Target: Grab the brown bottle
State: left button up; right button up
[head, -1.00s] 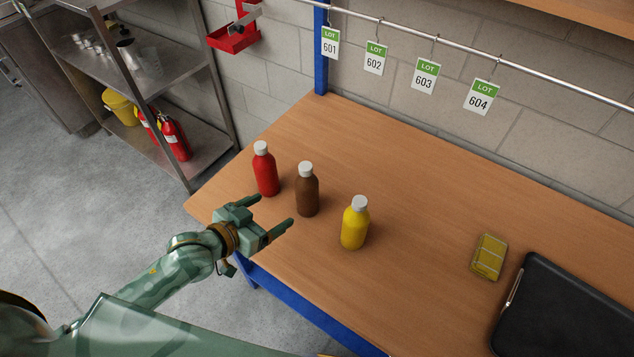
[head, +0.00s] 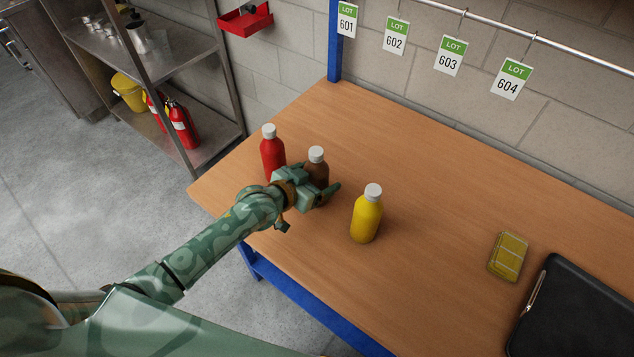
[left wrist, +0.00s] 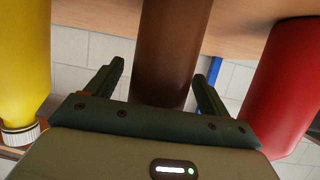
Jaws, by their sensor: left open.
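The brown bottle (head: 317,168) with a white cap stands upright on the wooden table, between the red bottle (head: 272,154) and the yellow bottle (head: 366,215). My left gripper (head: 318,187) is at its near side and hides its lower part in the head view. In the left wrist view the brown bottle (left wrist: 172,50) lies between the two open fingers (left wrist: 158,85), with a gap visible beside at least one finger. The yellow bottle (left wrist: 22,60) is at the left there and the red bottle (left wrist: 285,85) at the right. My right gripper is not in view.
A yellow box (head: 508,256) and a black case (head: 570,312) lie at the right of the table. A steel shelf unit (head: 185,85) stands at the left. A rail with lot tags (head: 451,56) runs along the wall. The table behind the bottles is clear.

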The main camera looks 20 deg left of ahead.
pick_arm(q)
jog(key=c, duration=1.1)
jog(key=shift+r, duration=0.1)
